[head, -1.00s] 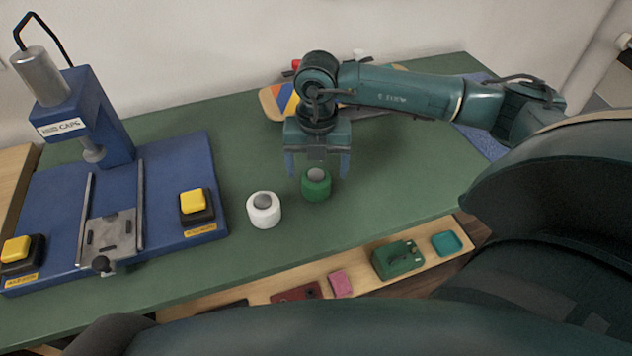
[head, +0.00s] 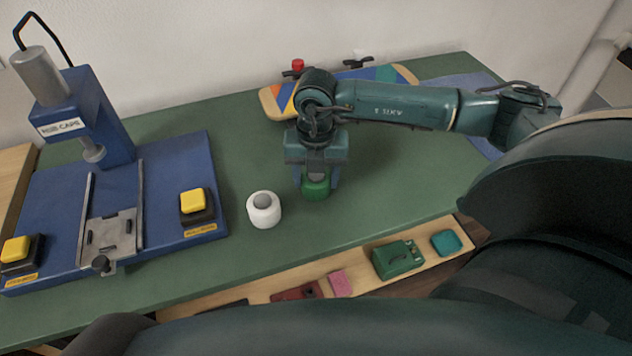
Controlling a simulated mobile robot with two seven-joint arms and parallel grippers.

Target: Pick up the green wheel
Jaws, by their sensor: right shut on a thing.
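The green wheel (head: 316,188) stands on the green table (head: 400,185), right of the white wheel (head: 264,210). My right gripper (head: 317,184) points down over the green wheel and is shut on it, one finger at each side. The gripper hides the top of the wheel. The wheel appears to be still at table height. The white wheel has a grey centre and stands apart from the gripper. My left gripper is not in view.
A blue press (head: 155,175) with yellow buttons fills the left. A colourful skateboard deck (head: 384,74) lies behind my right arm, with a red-topped part (head: 297,65) near it. A wooden shelf (head: 358,283) along the front edge holds small items. The table right of the gripper is clear.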

